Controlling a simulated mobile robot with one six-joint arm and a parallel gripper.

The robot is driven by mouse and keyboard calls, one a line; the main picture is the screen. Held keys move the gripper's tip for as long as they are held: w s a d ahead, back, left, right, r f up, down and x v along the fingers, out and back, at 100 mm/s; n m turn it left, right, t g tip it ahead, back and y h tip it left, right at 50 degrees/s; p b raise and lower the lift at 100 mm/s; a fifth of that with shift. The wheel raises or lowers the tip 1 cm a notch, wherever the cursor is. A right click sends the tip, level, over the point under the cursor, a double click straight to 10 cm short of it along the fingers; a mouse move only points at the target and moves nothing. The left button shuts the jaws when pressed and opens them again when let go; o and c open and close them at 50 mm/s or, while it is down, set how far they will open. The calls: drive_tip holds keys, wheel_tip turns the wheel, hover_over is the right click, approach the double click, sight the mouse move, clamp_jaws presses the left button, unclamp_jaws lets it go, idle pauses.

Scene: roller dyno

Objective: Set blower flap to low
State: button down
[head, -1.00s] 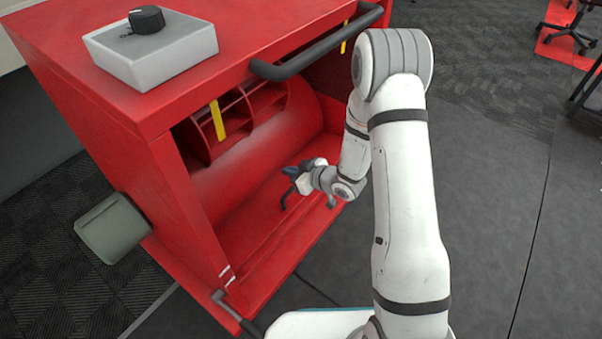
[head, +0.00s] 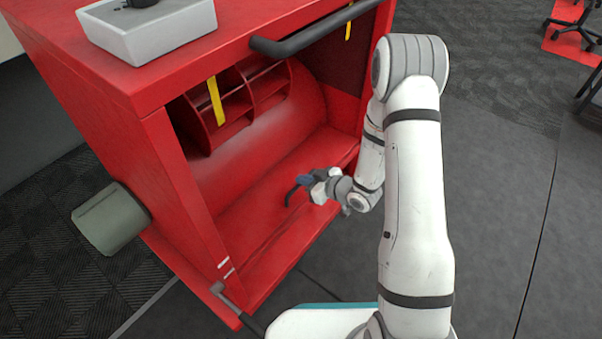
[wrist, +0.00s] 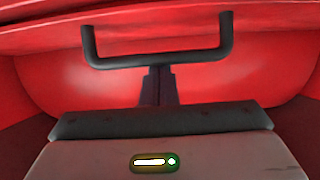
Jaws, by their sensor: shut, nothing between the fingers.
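The red blower cabinet (head: 160,170) stands open-fronted, with a large curved red drum (head: 265,135) inside. I cannot tell for sure which part is its flap. My gripper (head: 308,186) is low at the front of the opening, pointing left, fingers together. In the wrist view, its closed dark fingers (wrist: 158,87) end at a black U-shaped bar (wrist: 160,61). They look empty; I cannot tell whether they touch the bar. One dark bent end shows beside the gripper in the head view. A grey lever (head: 218,289) is at the cabinet's lower left corner, near two white marks (head: 226,267).
A pale grey box with a black knob (head: 150,33) sits on top. A grey-green cylinder (head: 110,217) sticks out at left.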

drive_tip(key=shift+s+f, duration=0.1)
drive_tip(key=shift+r+p, duration=0.3)
drive_tip(key=shift+p, duration=0.1)
drive_tip(key=r+p, duration=0.1)
drive_tip(key=w+a+r+p, duration=0.1)
drive_tip(key=r, duration=0.1)
drive_tip(key=shift+w+a+r, duration=0.1)
drive_tip(key=shift+w+a, duration=0.05)
drive_tip(key=shift+a, duration=0.05)
drive_tip(key=f+p+v, duration=0.1)
drive_tip(key=p+v, duration=0.2)
drive_tip(key=v, duration=0.6)
drive_tip(key=shift+s+d+f, duration=0.2)
drive_tip(key=shift+s+d, duration=0.15)
drive_tip(key=shift+d, duration=0.1)
